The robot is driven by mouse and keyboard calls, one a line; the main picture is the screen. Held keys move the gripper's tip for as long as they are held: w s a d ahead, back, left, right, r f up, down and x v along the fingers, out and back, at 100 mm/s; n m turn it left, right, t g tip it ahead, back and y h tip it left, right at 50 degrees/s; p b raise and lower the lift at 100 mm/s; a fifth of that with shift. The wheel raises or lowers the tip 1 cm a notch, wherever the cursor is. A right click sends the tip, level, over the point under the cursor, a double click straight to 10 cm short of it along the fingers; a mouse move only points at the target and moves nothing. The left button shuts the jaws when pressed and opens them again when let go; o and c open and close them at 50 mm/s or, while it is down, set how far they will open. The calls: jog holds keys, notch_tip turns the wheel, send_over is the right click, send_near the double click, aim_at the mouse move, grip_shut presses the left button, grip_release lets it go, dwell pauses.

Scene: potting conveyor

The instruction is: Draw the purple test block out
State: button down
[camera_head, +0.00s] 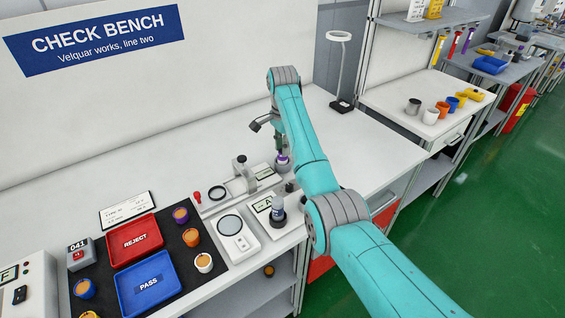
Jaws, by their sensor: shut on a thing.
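My teal arm reaches over the white check bench from the right. My gripper (280,151) is small and dark in this view, points down, and is shut on the purple test block (282,159). Only a little of the purple block shows, just below the fingers. A pale round piece surrounds or lies under its lower part; I cannot tell whether the block is still seated in it.
Red (135,238) and blue (150,283) trays lie left. A ring lamp (340,70) stands behind, right.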

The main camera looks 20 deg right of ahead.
jog(key=shift+r, duration=1.4)
jog(key=shift+r, duration=0.15)
